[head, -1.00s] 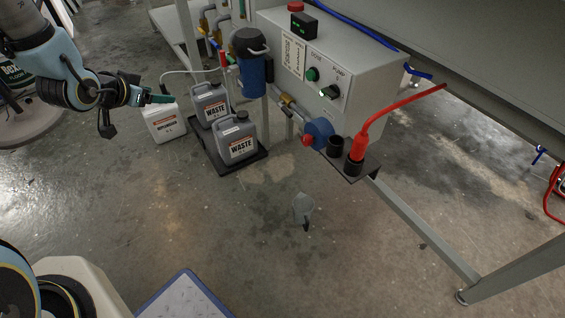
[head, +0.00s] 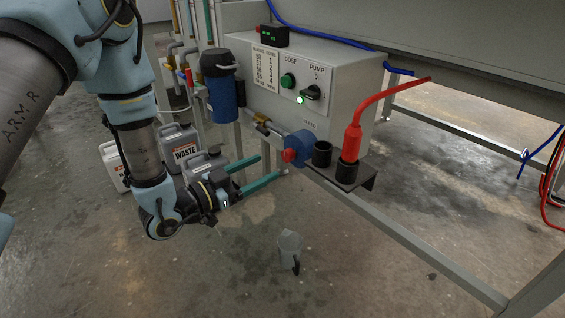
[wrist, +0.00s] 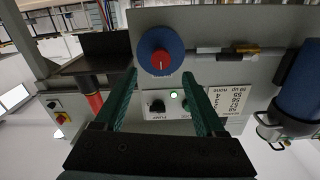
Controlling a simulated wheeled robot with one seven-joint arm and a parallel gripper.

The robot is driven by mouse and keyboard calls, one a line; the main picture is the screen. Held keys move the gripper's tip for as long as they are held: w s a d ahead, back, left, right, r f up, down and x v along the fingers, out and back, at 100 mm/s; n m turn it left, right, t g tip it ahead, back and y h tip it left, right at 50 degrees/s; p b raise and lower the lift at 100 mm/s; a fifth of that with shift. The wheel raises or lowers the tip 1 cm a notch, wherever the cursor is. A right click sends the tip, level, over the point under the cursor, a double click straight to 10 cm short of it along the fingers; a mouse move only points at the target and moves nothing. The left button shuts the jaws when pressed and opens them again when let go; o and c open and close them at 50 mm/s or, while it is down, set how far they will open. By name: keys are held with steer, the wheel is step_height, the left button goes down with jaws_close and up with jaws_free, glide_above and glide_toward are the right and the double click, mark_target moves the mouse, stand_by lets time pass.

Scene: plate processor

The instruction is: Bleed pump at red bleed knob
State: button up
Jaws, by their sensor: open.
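The red bleed knob (head: 289,156) sits on the front of the blue round pump (head: 304,146), low on the grey control box (head: 340,95). In the wrist view the red knob (wrist: 160,60) faces me on its blue disc, just beyond and between my fingertips. My gripper (head: 272,170) is open with green fingers, empty, just left of and slightly below the knob in the head view. The fingertips also show in the wrist view (wrist: 159,80). They look apart from the knob; the exact gap cannot be told.
Two black cup holders (head: 346,172) stand on a bracket right of the pump, one with a red hose handle (head: 353,143). A blue filter (head: 223,95) is left. Grey waste jugs (head: 181,145) stand behind my arm.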

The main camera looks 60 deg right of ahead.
mark_target(285, 157)
steer(key=b+x, duration=0.1)
steer(key=x, duration=0.6)
steer(key=shift+d, duration=0.15)
steer(key=shift+f, duration=0.1)
steer(key=shift+c, duration=0.2)
jaws_close()
